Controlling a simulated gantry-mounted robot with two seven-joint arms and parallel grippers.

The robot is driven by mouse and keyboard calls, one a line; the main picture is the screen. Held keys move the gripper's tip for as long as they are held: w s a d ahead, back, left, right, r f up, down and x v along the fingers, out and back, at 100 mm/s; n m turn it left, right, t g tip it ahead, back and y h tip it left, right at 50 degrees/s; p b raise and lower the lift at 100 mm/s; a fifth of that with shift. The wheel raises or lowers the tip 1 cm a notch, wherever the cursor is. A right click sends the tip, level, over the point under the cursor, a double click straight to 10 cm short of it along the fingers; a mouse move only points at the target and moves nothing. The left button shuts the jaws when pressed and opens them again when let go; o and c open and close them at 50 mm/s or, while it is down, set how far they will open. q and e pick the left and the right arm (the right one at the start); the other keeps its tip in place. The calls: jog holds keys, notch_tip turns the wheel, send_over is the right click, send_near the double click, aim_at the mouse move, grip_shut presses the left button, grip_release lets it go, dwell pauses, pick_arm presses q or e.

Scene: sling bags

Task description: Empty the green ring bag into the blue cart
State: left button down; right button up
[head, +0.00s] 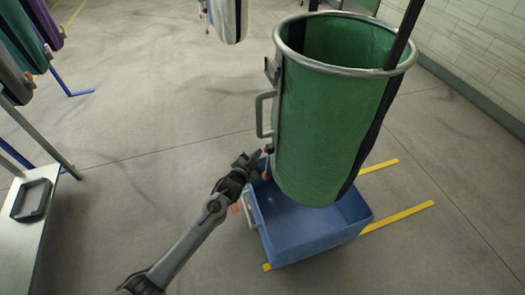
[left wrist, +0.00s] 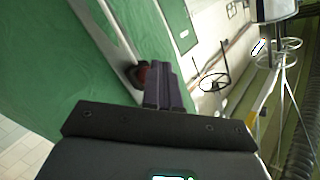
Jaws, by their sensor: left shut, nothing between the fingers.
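The green ring bag (head: 325,130) hangs upright from a metal ring (head: 345,66), directly over the blue cart (head: 315,245). Its lower end hides part of the cart's inside; whether the bag's bottom is shut cannot be seen. A grey loop handle (head: 261,115) stands at the bag's left side. My left gripper (head: 257,162) is shut and empty, close to the bag's lower left side above the cart's rim. In the left wrist view its fingers (left wrist: 164,86) are together beside a small dark red knob (left wrist: 141,75) in front of green cloth. My right gripper is out of view.
Other bags hang at the upper left, one of them purple (head: 44,22), and a pale bag (head: 228,20) hangs at the top. A light table (head: 28,215) stands at the left. Yellow floor strips (head: 400,215) lie by the cart. The middle floor is clear.

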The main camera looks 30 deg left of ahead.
pick_arm(q)
jog(key=shift+w+d, duration=0.1)
jog(key=shift+d, duration=0.05)
dwell(0.5)
jog(key=shift+s+a+p, duration=0.65)
jog(key=shift+s, duration=0.1)
jog(key=s+a+p, duration=0.1)
jog(key=s, duration=0.1)
jog(key=s+a+p, duration=0.2)
jog(key=shift+a, duration=0.1)
